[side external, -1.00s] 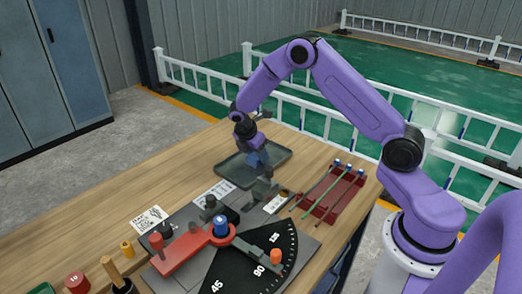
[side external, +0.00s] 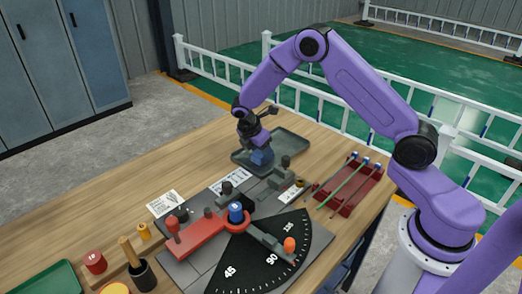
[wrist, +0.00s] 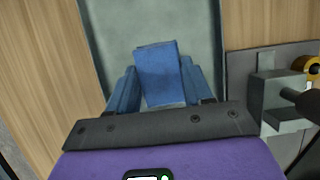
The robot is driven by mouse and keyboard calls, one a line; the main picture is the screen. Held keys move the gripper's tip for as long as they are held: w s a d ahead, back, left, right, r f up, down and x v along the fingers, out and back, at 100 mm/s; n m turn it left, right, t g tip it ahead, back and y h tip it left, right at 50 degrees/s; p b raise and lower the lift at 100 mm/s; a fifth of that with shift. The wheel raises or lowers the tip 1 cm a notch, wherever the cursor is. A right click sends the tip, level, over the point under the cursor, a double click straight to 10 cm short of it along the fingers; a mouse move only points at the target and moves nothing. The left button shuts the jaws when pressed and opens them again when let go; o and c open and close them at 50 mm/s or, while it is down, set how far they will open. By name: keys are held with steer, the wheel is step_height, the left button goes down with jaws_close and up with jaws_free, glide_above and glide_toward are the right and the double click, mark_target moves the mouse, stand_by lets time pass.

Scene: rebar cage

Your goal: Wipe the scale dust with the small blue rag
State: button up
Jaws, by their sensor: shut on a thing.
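The small blue rag (side external: 262,158) is a folded blue piece held below my gripper (side external: 259,150). In the wrist view the rag (wrist: 158,70) stands between two blue fingers, and my gripper (wrist: 160,88) is shut on it. Both are over the shallow grey tray (side external: 291,145), whose grey floor (wrist: 112,30) also shows in the wrist view. I cannot tell whether the rag touches the tray. I cannot make out scale dust in either view. A black angle scale (side external: 240,270) with white numbers lies on the bench in front.
A grey bending plate with a red lever (side external: 195,237) and an orange knob (side external: 290,244) stands in front of the tray. A red rack (side external: 360,190) with rods is at right. Red and yellow pieces stand front left. The wooden bench left of the tray is mostly clear.

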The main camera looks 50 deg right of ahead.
steer(key=shift+d, duration=5.25)
step_height(320, 180, up, 8)
steer(key=shift+a, duration=0.15)
steer(key=shift+r, duration=0.1)
